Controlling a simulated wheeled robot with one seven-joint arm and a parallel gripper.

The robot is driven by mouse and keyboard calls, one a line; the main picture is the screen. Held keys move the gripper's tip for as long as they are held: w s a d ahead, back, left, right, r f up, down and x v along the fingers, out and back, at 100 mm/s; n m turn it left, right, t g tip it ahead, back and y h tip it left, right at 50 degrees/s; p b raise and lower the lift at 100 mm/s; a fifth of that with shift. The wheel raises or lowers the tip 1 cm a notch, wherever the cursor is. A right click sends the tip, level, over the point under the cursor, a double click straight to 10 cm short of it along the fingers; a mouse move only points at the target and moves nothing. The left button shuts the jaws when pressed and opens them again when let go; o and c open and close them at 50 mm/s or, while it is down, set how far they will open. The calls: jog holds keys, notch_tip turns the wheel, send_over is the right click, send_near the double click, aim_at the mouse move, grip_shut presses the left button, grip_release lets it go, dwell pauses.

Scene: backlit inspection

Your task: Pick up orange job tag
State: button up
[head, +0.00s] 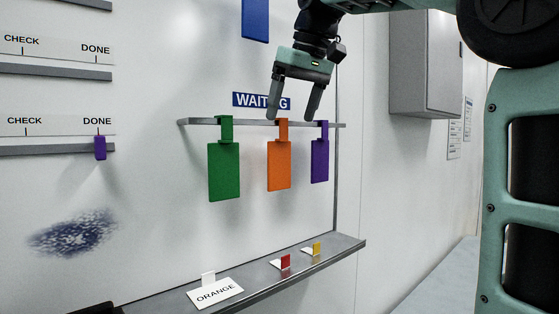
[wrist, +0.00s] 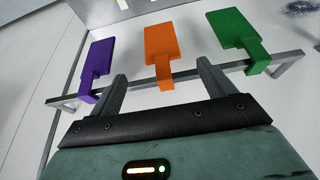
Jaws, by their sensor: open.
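The orange job tag (head: 279,164) hangs from the waiting rail (head: 196,122), between a green tag (head: 224,170) and a purple tag (head: 320,160). My gripper (head: 292,118) is open and empty, with its fingertips around the height of the orange tag's hook. In the wrist view the orange tag (wrist: 160,48) lies beyond the gap between the fingers of my gripper (wrist: 161,82), with the purple tag (wrist: 97,62) left and the green tag (wrist: 236,33) right. I cannot tell whether a finger touches the tag.
Below is a grey shelf (head: 262,277) with a white card reading ORANGE (head: 215,291), a red piece (head: 286,261) and a yellow piece (head: 317,248). A grey cabinet (head: 422,62) is at the right. Rails marked CHECK and DONE are at the left.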

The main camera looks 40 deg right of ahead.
aim_at(284, 137)
jog(key=shift+p+x, duration=1.05)
jog(key=shift+x, duration=2.95)
jog(key=shift+a, duration=0.1)
jog(key=c, duration=1.1)
